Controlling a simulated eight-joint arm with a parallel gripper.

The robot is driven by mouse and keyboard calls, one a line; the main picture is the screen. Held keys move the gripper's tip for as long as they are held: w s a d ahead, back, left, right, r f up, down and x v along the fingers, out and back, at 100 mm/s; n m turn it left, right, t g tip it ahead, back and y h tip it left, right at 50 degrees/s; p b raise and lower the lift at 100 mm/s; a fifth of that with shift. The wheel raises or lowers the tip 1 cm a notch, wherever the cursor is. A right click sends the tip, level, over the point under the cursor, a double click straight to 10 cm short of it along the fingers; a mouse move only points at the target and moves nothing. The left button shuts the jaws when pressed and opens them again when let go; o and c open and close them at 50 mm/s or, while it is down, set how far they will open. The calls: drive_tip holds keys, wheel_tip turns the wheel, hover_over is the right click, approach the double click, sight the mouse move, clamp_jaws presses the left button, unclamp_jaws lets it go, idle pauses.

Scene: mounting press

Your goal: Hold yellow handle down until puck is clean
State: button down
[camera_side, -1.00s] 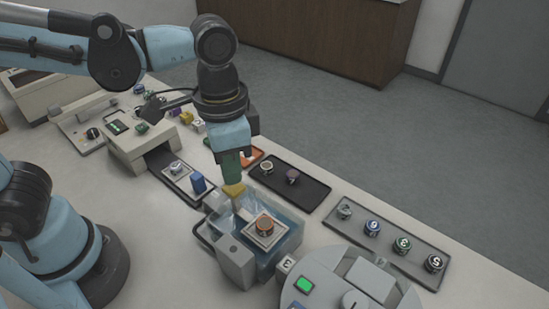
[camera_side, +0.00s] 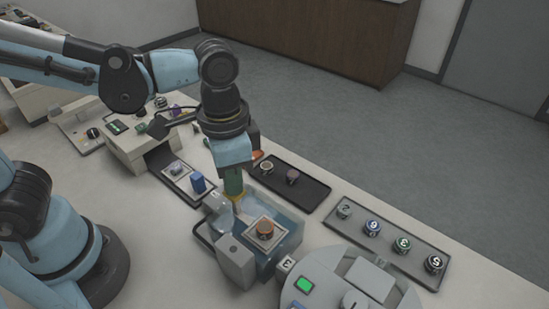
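The yellow handle (camera_side: 238,196) is at the back left of the wash basin (camera_side: 291,240), mostly hidden under my gripper (camera_side: 235,192). The gripper points down with its green fingers right at the handle and appears to touch it. From this side I cannot tell whether the fingers are apart or closed. The puck (camera_side: 265,229) has an orange-brown top and sits on a pale square plate inside the clear bluish basin. Some whitish spray or glare shows between the handle and the plate. I cannot tell how clean the puck is.
A grey post (camera_side: 236,262) stands at the basin's front left. A dark tray (camera_side: 312,196) with two pucks lies behind it, and a tray (camera_side: 421,270) of numbered pucks is to the right. A round machine with a lit green button (camera_side: 304,285) is at front right.

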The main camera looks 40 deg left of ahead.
drive_tip(key=shift+f, duration=1.45)
idle(3.1)
drive_tip(key=shift+r, duration=2.75)
wheel_tip(320, 180, up, 5)
drive_tip(key=w+a+f+n+t, duration=0.1)
drive_tip(key=a+f+n+t, duration=0.1)
drive_tip(key=a, duration=0.5)
drive_tip(key=w+a+f+n+t, duration=0.2)
drive_tip(key=a+n+t, duration=0.2)
drive_tip(key=a, duration=0.3)
drive_tip(key=shift+w+f+t, duration=0.25)
drive_tip(key=shift+f+t, duration=0.15)
drive_tip(key=shift+t, duration=0.2)
drive_tip(key=shift+d, duration=0.1)
